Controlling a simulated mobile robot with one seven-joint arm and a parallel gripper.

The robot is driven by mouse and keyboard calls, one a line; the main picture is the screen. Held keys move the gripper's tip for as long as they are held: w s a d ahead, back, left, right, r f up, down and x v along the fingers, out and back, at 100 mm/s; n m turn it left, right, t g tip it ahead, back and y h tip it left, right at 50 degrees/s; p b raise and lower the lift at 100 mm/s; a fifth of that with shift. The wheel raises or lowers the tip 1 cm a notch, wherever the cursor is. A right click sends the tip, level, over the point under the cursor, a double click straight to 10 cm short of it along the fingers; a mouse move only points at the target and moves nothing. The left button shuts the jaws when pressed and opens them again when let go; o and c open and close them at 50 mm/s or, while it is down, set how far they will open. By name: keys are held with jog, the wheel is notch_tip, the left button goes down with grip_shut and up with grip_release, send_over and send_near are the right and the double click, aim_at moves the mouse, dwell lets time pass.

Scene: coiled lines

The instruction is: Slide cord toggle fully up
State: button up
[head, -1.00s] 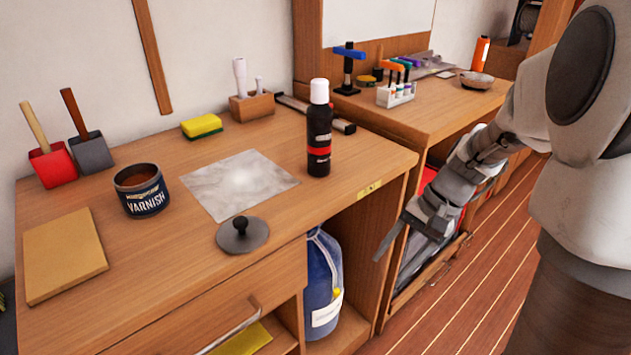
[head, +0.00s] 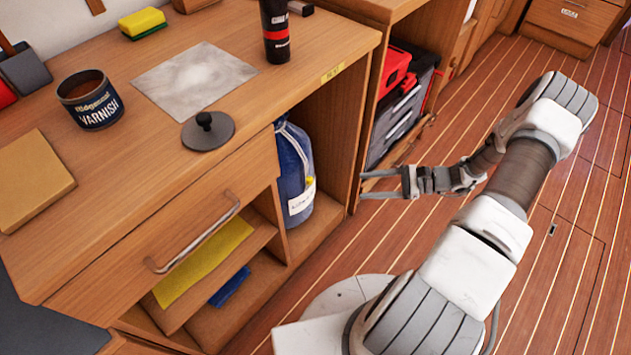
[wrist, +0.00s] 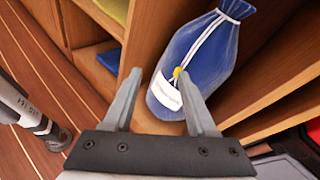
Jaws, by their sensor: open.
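A blue drawstring bag (head: 292,170) with a white label stands in the open compartment under the workbench. In the wrist view the bag (wrist: 212,48) shows its white cord running down from the gathered neck. A small yellow cord toggle (wrist: 177,73) sits low on the cord, just above the label and well below the neck. My gripper (head: 362,186) is open and empty in front of the compartment, to the right of the bag and apart from it. In the wrist view its two fingers (wrist: 161,80) point toward the bag, with the toggle near the right fingertip in the picture.
A wooden post (head: 354,125) bounds the compartment on the right. Shelves with a yellow cloth (head: 205,262) and a blue cloth (head: 230,287) lie left of the bag. A red and grey toolbox (head: 400,100) stands in the neighbouring bay. The floor before the bench is open.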

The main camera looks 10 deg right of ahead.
aim_at(309, 181)
notch_tip(309, 181, down, 10)
jog(key=s+m+t+h, duration=0.1)
jog(key=m+t, duration=0.6)
jog(key=m, duration=0.1)
jog(key=b+x, duration=0.3)
jog(key=x, duration=1.4)
jog(key=shift+w+d+t, duration=0.25)
jog(key=shift+t, duration=0.15)
jog(key=shift+r, duration=0.1)
grip_shut()
